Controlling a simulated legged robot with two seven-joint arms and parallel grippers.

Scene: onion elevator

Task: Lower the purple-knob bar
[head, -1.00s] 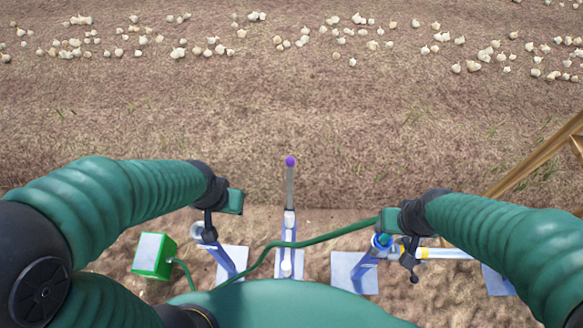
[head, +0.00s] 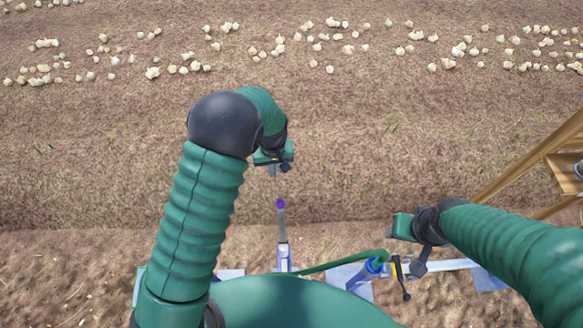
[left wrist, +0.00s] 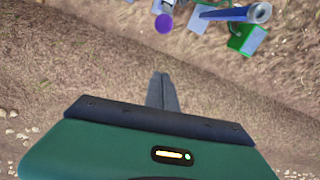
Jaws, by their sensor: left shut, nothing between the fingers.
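The purple knob (head: 281,203) tops a thin grey upright bar (head: 282,224) rising from a blue-and-white base in the head view. My left gripper (head: 272,171) is just beyond and slightly left of the knob in that view, shut and empty. In the left wrist view its fingers (left wrist: 162,92) are together, and the purple knob (left wrist: 164,23) shows above them in the picture, apart from them. Most of the bar is hidden there. My right gripper (head: 403,227) is to the right of the bar; its fingers cannot be made out.
A blue post (head: 368,270) and a green hose (head: 345,261) are right of the bar. A wooden frame (head: 530,168) stands at the right. A green box (left wrist: 246,40) and a blue post (left wrist: 232,13) show in the left wrist view. Pale onions lie on the far soil.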

